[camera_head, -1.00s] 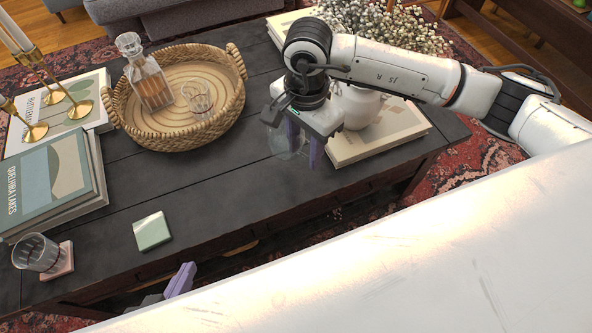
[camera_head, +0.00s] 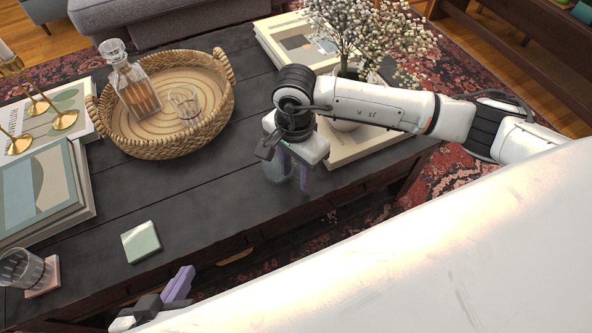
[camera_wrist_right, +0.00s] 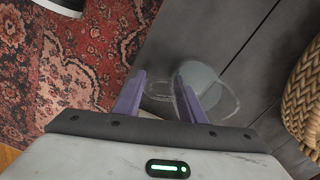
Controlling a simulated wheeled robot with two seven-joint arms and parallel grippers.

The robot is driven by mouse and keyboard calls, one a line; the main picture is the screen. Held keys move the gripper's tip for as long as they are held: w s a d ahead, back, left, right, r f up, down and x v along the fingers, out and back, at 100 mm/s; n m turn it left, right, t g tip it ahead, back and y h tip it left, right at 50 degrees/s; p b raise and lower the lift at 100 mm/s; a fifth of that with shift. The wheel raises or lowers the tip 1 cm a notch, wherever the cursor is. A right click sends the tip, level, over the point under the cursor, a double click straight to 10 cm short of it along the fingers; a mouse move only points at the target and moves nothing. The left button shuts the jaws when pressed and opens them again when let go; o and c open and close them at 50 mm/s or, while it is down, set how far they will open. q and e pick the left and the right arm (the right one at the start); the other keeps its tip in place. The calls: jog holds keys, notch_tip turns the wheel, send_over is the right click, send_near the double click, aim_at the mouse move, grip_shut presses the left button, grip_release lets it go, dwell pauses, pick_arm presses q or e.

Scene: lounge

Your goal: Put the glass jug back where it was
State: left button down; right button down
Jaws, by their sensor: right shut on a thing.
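The clear glass jug (camera_wrist_right: 222,98) is between the purple fingers of my right gripper (camera_wrist_right: 160,92), which is shut on it. In the head view, my right gripper (camera_head: 292,172) points down near the table's front edge, left of the white vase and book. The jug (camera_head: 274,167) shows faintly there, partly hidden by the fingers. I cannot tell whether its base touches the table. My left gripper (camera_head: 180,285) is low at the front, outside the table edge; only part of it shows, and its opening is unclear.
A woven tray (camera_head: 222,118) holds a decanter (camera_head: 135,85) and a tumbler (camera_head: 184,103). A green coaster (camera_head: 141,242) lies near the front edge. Another glass (camera_head: 22,268) stands at left by books (camera_head: 45,190). Flowers (camera_head: 370,40) rise behind my right arm. Dark tabletop between tray and coaster is clear.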

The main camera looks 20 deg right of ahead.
jog(key=shift+f, duration=0.15)
jog(key=c, duration=1.2)
grip_release()
pick_arm(q)
jog(key=shift+s+f, duration=0.2)
jog(key=shift+f, duration=0.15)
pick_arm(e)
jog(key=shift+o, duration=0.2)
